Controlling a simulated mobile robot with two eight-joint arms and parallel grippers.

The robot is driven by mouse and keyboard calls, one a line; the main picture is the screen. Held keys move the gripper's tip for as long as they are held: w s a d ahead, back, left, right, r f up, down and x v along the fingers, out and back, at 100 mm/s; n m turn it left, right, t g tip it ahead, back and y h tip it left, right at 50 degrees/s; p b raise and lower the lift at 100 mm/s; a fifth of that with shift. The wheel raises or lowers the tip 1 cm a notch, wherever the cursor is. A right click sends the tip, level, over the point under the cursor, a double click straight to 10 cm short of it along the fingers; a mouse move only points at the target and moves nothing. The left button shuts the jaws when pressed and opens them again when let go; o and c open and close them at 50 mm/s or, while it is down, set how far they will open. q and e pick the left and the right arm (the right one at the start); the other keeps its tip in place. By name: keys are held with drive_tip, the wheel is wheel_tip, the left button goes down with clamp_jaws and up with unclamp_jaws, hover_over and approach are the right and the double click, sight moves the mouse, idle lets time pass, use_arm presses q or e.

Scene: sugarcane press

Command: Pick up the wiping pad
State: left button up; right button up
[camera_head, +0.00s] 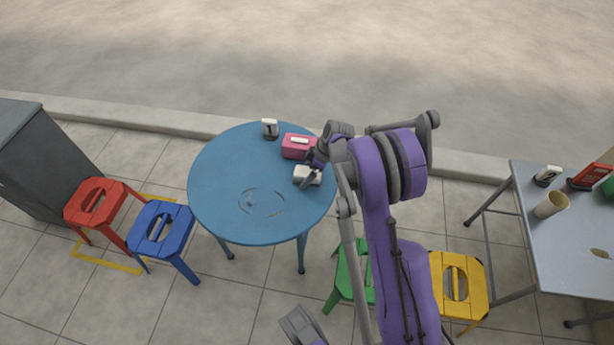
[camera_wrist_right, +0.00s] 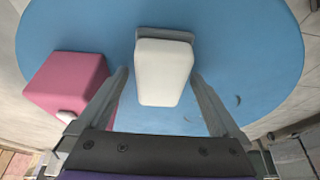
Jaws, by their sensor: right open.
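The wiping pad (camera_head: 308,175) is a white block with a grey part along one edge, on the round blue table (camera_head: 222,190) near its right side. In the right wrist view the pad (camera_wrist_right: 163,72) lies between the two fingers. My right gripper (camera_wrist_right: 160,95) is open, with a finger on each side of the pad and a gap to each. In the head view the right gripper (camera_head: 310,172) is at the pad and partly covers it. Whether it touches the pad cannot be told.
A pink box (camera_head: 297,146) stands beside the pad, close to the gripper. A small table number stand (camera_head: 270,128) is at the table's back edge. Red (camera_head: 97,203), blue (camera_head: 160,232), green (camera_head: 350,275) and yellow (camera_head: 459,285) stools stand around. The table's left half is clear.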

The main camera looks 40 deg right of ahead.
sight(308, 172)
drive_tip(key=shift+r, duration=0.1)
drive_tip(key=c, duration=1.5)
wheel_tip(308, 172, up, 10)
drive_tip(key=p, duration=0.3)
